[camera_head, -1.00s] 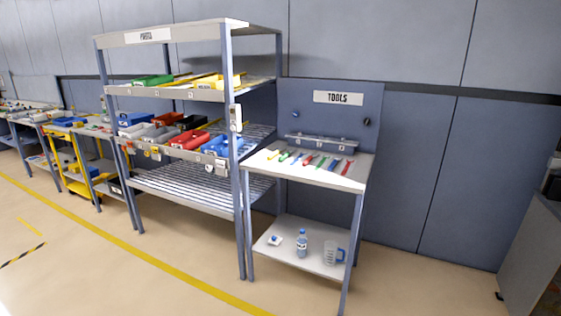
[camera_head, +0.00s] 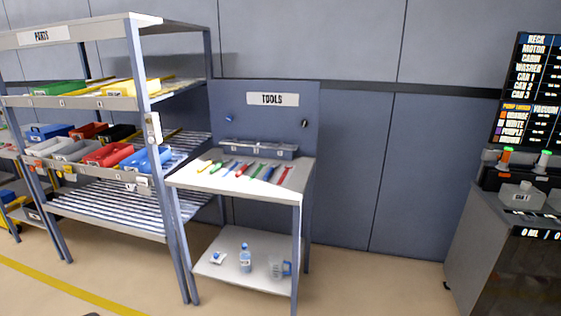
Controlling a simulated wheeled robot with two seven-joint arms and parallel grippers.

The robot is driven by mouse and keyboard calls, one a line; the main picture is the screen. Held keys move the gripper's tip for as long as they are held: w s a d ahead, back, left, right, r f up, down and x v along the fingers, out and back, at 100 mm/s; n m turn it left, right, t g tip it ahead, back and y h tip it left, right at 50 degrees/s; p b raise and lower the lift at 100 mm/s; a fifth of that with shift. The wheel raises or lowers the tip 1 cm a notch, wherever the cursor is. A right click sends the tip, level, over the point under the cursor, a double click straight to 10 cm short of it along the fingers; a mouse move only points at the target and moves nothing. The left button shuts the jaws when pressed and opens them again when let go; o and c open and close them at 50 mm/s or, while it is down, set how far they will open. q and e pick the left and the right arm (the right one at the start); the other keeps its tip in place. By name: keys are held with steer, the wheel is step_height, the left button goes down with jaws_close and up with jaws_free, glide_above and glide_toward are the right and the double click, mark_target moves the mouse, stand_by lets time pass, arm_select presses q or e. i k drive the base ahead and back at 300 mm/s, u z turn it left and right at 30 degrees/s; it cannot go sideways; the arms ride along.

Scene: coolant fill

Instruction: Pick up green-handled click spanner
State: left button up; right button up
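Several hand tools with coloured handles lie in a row on the top of the tool table (camera_head: 190,181). Two of them have green handles: one green-handled tool (camera_head: 216,167) is near the left end, and another green-handled tool (camera_head: 254,170) is right of the middle. They are too small for me to tell which is the click spanner. Beside them lie yellow, blue and red handled tools, including a red-handled tool (camera_head: 287,174) at the right end. Neither of my grippers is in view.
A parts rack (camera_head: 143,92) with coloured bins stands left of the table. The lower shelf holds a bottle (camera_head: 245,260) and a jug (camera_head: 277,268). A grey machine (camera_head: 490,235) with a dark screen (camera_head: 530,90) stands at right. Floor between is clear.

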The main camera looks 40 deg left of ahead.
mark_target(220, 164)
steer(key=z, duration=0.25)
steer(key=i, duration=1.75)
steer(key=u, duration=1.3)
steer(key=i, duration=0.55)
steer(key=u, duration=0.65)
